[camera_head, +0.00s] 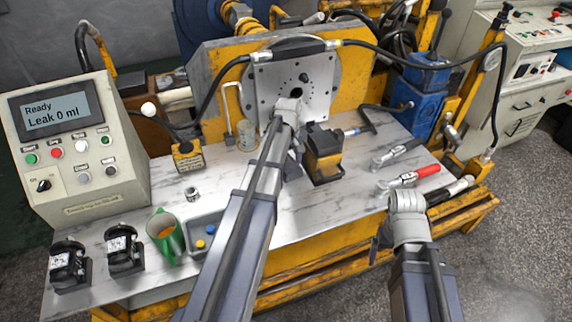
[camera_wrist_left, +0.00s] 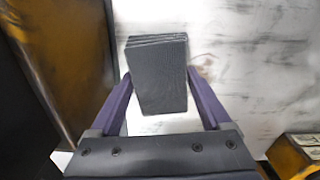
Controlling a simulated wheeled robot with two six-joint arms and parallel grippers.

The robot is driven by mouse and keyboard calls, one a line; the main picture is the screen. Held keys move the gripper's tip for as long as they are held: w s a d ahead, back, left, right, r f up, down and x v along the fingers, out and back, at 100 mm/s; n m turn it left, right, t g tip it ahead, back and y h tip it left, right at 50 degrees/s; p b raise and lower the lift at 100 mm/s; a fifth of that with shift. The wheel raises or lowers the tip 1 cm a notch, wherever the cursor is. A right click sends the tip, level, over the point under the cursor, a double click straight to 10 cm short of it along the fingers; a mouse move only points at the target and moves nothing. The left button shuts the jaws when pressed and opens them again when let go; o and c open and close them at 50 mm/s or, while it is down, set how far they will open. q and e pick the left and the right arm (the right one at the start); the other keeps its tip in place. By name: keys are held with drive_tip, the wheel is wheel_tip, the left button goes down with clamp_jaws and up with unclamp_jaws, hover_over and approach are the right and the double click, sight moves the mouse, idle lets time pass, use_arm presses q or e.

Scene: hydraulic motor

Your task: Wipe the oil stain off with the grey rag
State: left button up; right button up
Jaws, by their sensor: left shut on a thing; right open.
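The grey rag (camera_wrist_left: 162,92) is a dark, folded, layered block in the left wrist view. My left gripper (camera_wrist_left: 158,76) is shut on it, with a purple finger on each side. Behind it is a whitish surface (camera_wrist_left: 240,75) with faint dark smears; I cannot tell whether the rag touches it or which smears are the oil stain.
Tools, including a red-handled one (camera_head: 427,171), lie at the right. A black hose (camera_head: 400,62) arches above.

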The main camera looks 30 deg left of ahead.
use_arm(q)
drive_tip(key=shift+s+a+f, duration=0.1)
drive_tip(key=shift+s+a, duration=1.15)
drive_tip(key=shift+s, duration=0.2)
drive_tip(key=shift+s+a, duration=1.3)
drive_tip(key=shift+s, duration=0.05)
wheel_tip(320, 180, up, 6)
drive_tip(key=p, duration=0.6)
drive_tip(key=shift+d, duration=0.1)
drive_tip(key=shift+w, duration=0.1)
